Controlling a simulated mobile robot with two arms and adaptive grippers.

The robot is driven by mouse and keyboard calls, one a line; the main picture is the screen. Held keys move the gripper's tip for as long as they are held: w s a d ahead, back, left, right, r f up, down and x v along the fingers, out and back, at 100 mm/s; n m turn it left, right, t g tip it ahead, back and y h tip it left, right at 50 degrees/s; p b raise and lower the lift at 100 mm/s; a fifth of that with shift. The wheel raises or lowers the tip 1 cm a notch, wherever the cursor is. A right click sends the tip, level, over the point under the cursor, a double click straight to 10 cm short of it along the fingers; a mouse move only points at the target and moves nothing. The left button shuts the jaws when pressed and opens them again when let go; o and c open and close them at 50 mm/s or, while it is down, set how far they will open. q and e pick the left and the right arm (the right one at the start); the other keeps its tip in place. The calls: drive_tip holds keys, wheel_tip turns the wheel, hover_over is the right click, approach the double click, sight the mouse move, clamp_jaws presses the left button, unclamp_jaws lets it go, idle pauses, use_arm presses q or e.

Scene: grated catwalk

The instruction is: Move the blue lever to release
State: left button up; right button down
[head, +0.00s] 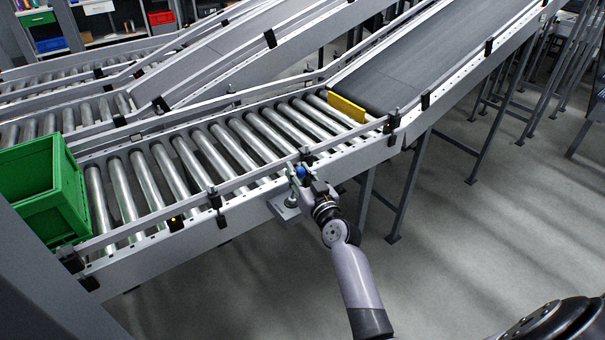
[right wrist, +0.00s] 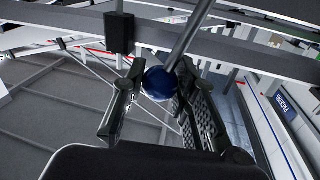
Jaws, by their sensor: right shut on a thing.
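The blue lever's round knob (head: 301,171) shows at the near side rail of the roller conveyor. It sits above a small grey mounting plate (head: 283,208) on the conveyor's side. In the right wrist view the blue ball knob (right wrist: 157,84) sits on a grey rod (right wrist: 190,38) that runs up and to the right. My right gripper (head: 302,180) is shut on the knob, with one finger on each side of it in the right wrist view (right wrist: 155,95). My left gripper is not in view.
A green crate (head: 72,190) stands on the rollers at the left. A yellow stop plate (head: 347,108) stands between the rollers and the dark belt (head: 385,80). The conveyor's side rail (head: 180,245) runs close to my right gripper.

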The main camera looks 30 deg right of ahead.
drive_tip(key=shift+s+a+r+n, duration=0.1)
drive_tip(key=shift+a+n, duration=0.55)
drive_tip(key=shift+n, duration=0.25)
drive_tip(key=a+n, duration=0.2)
drive_tip(key=shift+s+n+t, duration=0.15)
drive_tip(key=shift+n+t, duration=0.25)
drive_tip(key=shift+s+a+f+n+t+y, duration=0.1)
drive_tip(key=shift+a+f+n+t+y, duration=0.2)
drive_tip(key=shift+a+n, duration=0.65)
drive_tip(key=shift+s+a+f+n+y, duration=0.1)
drive_tip(key=shift+a+n+y, duration=0.4)
drive_tip(key=shift+n, duration=0.75)
drive_tip(key=shift+a, duration=0.15)
drive_tip(key=c, duration=1.3)
unclamp_jaws()
